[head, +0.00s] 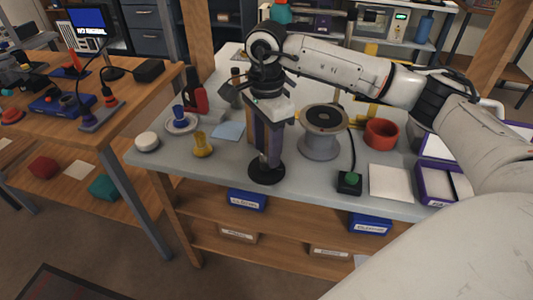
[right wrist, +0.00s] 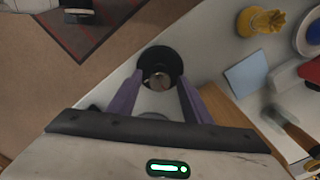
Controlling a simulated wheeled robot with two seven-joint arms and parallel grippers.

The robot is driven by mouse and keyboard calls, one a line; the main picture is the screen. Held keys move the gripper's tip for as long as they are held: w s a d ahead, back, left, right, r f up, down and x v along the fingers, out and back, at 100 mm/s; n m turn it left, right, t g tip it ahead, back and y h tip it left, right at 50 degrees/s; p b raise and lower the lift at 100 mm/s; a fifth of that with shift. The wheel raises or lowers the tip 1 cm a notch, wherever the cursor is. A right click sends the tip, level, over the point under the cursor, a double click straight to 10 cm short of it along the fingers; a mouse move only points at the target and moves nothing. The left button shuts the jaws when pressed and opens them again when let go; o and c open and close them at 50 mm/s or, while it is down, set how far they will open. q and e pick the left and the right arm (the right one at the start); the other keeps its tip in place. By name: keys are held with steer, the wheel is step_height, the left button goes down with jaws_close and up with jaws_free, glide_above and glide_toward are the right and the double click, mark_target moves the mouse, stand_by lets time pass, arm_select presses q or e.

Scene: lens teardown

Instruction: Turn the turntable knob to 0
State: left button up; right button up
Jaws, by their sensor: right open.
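The turntable (head: 322,140) is a grey pedestal with a black round top, in the middle of the table in the head view. A cable runs from it to a small black box with a green knob (head: 349,178) near the table's front edge; any scale on it is too small to read. My right gripper (head: 267,160) points down, left of the box and apart from it. It is open, its purple fingers over a round black base (head: 266,176). In the right wrist view, this base, with a metallic centre, shows between the fingertips (right wrist: 160,85). My left gripper is out of view.
A yellow object (head: 202,146), a white round piece (head: 147,142) and a blue pad (head: 229,131) lie left of the gripper. A red ring (head: 381,133), a white sheet (head: 390,184) and purple boxes (head: 437,182) are to the right. My right arm spans above the table.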

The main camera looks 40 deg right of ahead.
mark_target(266, 150)
step_height(266, 150, up, 8)
steer(key=shift+f, duration=0.25)
stand_by(0.4)
